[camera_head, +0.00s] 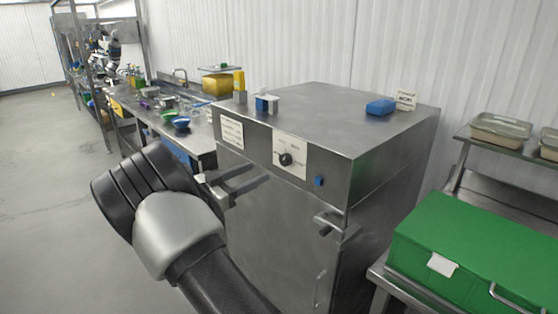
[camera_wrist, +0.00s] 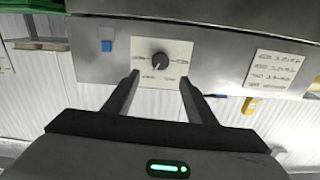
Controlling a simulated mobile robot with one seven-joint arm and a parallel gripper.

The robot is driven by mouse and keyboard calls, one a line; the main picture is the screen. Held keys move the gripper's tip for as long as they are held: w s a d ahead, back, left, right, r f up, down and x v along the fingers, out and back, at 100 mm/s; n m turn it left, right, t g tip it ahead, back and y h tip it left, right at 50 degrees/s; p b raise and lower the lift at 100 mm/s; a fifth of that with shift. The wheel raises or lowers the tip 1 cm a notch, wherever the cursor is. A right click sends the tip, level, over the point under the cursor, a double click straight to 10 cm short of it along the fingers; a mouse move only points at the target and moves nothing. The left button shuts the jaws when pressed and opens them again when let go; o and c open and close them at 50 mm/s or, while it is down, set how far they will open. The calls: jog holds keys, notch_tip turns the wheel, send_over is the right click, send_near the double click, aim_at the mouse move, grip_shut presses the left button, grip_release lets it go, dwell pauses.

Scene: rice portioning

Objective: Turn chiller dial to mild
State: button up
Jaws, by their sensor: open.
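The chiller (camera_head: 270,220) is a steel cabinet standing in the middle of the head view. Its dial (camera_head: 286,159) is a small black knob on a white plate (camera_head: 291,150) on the upper front panel. In the wrist view the dial (camera_wrist: 161,61) appears upside down on its plate, with labels too small to read. My gripper (camera_wrist: 158,80) is open, its two dark fingers reaching toward the panel, one on each side of the dial in the picture.
A blue button (camera_head: 319,181) sits right of the dial and a printed label sheet (camera_head: 232,132) left of it. Door handles (camera_head: 338,226) stick out below. A green crate (camera_head: 480,250) stands at right; a cluttered counter (camera_head: 200,140) runs left.

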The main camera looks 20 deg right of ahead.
aim_at(283, 161)
jog(key=p+x, duration=0.1)
jog(key=x, duration=1)
jog(key=shift+w+d+p, duration=0.15)
jog(key=shift+d+p, duration=0.1)
jog(key=shift+p, duration=0.05)
jog(key=c, duration=1)
jog(key=shift+f, duration=0.1)
jog(key=shift+c, duration=0.2)
jog(key=shift+b, duration=0.35)
